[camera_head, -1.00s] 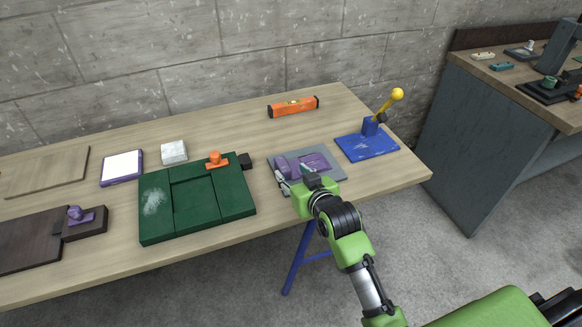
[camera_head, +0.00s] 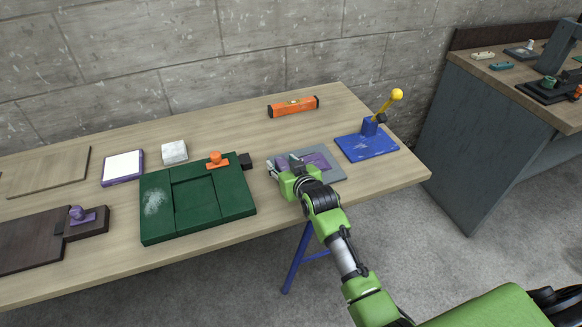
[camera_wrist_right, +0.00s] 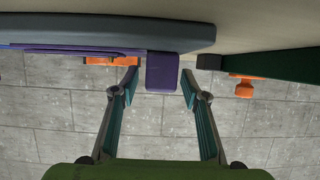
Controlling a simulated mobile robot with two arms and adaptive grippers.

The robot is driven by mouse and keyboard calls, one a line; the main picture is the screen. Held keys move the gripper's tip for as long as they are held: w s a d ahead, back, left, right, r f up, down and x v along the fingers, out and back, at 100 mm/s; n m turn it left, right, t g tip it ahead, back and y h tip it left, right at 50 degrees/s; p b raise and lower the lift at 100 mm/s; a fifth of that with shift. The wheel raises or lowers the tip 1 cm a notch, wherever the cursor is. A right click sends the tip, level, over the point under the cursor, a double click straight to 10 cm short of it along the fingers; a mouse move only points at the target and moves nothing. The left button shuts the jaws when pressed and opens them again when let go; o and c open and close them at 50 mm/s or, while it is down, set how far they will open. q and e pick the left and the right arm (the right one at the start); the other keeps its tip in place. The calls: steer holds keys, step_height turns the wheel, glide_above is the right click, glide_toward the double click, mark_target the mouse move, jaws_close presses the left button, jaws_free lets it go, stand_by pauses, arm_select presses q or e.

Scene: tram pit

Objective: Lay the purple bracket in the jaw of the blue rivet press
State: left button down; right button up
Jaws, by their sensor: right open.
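The purple bracket (camera_head: 319,159) lies on a grey plate (camera_head: 335,174) near the table's front edge. In the wrist view, its raised end (camera_wrist_right: 162,72) shows between the fingers of my open right gripper (camera_wrist_right: 160,86), with a gap on each side. In the head view, my right gripper (camera_head: 283,165) is at the left end of the plate and hides part of the bracket. The blue rivet press (camera_head: 366,148) stands to the right, with a yellow-knobbed lever. Its jaw is too small to make out. My left gripper is out of view.
A green fixture (camera_head: 153,224) with an orange clamp (camera_head: 217,160) and a dark block (camera_head: 246,161) is left of the plate. An orange level (camera_head: 293,107) lies behind. A white block (camera_head: 174,151) is further left. Bare tabletop lies behind the plate.

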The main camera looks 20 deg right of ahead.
jaws_close()
steer(key=shift+r, duration=0.15)
